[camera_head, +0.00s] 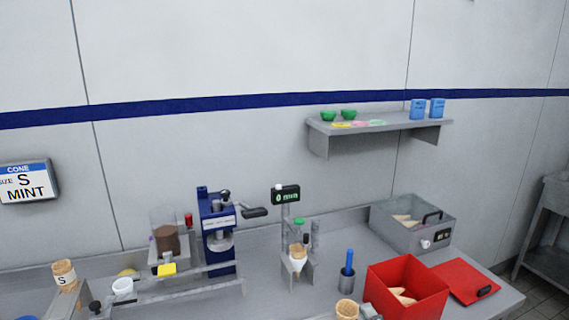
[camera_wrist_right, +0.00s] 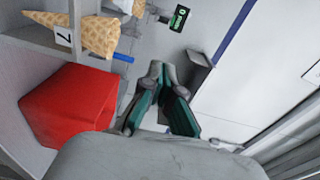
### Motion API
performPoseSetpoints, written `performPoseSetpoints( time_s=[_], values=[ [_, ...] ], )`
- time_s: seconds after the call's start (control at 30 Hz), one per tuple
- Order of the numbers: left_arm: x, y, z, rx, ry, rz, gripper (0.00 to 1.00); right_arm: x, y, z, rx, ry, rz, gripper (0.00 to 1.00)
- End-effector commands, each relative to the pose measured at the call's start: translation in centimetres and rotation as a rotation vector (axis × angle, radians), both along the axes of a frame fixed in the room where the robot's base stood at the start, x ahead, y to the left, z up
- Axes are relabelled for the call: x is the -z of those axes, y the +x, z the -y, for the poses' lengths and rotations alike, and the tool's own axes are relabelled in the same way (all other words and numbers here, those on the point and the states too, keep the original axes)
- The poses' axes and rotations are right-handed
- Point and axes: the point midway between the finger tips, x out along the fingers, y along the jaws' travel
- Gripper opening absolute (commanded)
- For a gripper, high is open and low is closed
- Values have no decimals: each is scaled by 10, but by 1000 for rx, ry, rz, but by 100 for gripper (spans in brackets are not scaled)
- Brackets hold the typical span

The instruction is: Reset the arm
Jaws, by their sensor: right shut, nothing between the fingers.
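My right gripper (camera_wrist_right: 161,68) shows in the right wrist view. Its two dark fingers with green inner pads come together at the tips, and nothing is between them. It is apart from the red box and the cones beside it. In the head view I cannot make out either gripper clearly. My left gripper is in neither view.
The counter holds a blue machine (camera_head: 217,235), a cone in a stand (camera_head: 298,258), an open red box (camera_head: 405,285) with cones inside, and a grey lidded bin (camera_head: 412,222). A wall shelf (camera_head: 380,125) carries green bowls and blue cartons. A sign (camera_head: 28,182) reads "S MINT".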

Motion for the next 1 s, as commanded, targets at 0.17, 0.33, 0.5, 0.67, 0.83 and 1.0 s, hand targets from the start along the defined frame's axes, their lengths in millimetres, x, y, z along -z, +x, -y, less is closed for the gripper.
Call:
performPoseSetpoints(
  time_s=[0.17, 0.33, 0.5, 0.67, 0.83, 1.0],
  values=[
    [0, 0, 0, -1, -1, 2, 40, 18, -17, -10, -51, -141, -47, 0],
    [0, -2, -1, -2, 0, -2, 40, 40, -38, -19, -114, -306, -103, 0],
    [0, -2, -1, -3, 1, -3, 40, 73, -74, -27, -216, -547, -188, 0],
    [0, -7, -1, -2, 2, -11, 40, 105, -120, -27, -343, -807, -287, 0],
    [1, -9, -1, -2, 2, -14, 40, 133, -172, -17, -492, -1062, -397, 0],
    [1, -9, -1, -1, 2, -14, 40, 149, -220, -2, -633, -1263, -499, 0]
  ],
)
